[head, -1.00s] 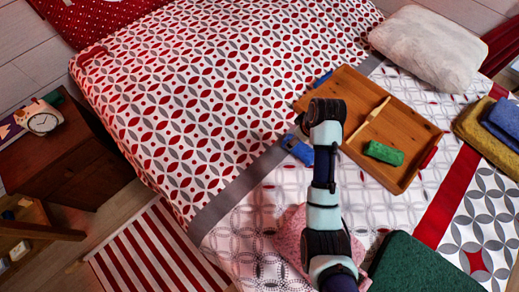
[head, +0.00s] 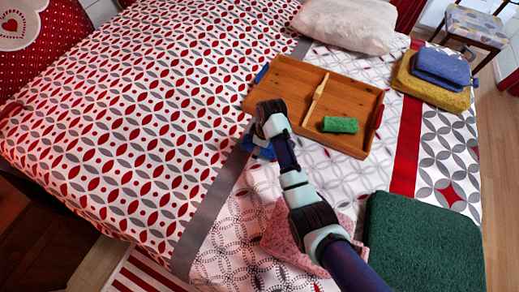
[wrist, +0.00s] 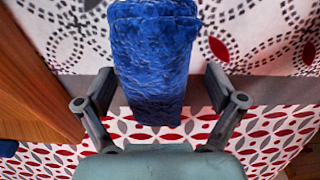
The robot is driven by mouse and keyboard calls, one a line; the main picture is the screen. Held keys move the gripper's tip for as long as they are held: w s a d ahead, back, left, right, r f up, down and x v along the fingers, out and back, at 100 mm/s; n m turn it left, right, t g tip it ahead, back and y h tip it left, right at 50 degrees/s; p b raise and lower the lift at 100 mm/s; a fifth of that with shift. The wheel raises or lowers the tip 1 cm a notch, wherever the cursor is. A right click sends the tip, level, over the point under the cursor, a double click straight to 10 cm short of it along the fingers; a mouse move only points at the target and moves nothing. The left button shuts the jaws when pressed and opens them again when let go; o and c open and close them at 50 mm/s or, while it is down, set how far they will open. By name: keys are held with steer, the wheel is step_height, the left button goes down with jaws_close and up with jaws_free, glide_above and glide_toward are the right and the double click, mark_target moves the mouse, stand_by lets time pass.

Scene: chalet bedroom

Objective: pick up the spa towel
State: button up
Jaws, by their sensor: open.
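A rolled blue towel (wrist: 153,60) lies on the patterned bed and fits the name spa towel. In the head view it shows only in part (head: 266,153), beside the wooden tray's near-left side and partly behind my arm. My gripper (wrist: 157,88) is open above it in the wrist view, one finger on each side of the near part of the roll. A gap shows between each finger and the towel. Whether the fingertips are down at the towel's height I cannot tell. The gripper's fingers are hidden in the head view.
A pink cloth (head: 275,242) lies under my arm. A dark green folded piece (head: 425,245), stacked yellow (head: 430,90) and blue (head: 441,66) towels and a pillow (head: 345,22) lie around.

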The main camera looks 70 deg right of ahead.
steer(key=shift+w+d, duration=0.1)
steer(key=c, duration=1.3)
step_height(320, 180, up, 20)
steer(key=p, duration=1)
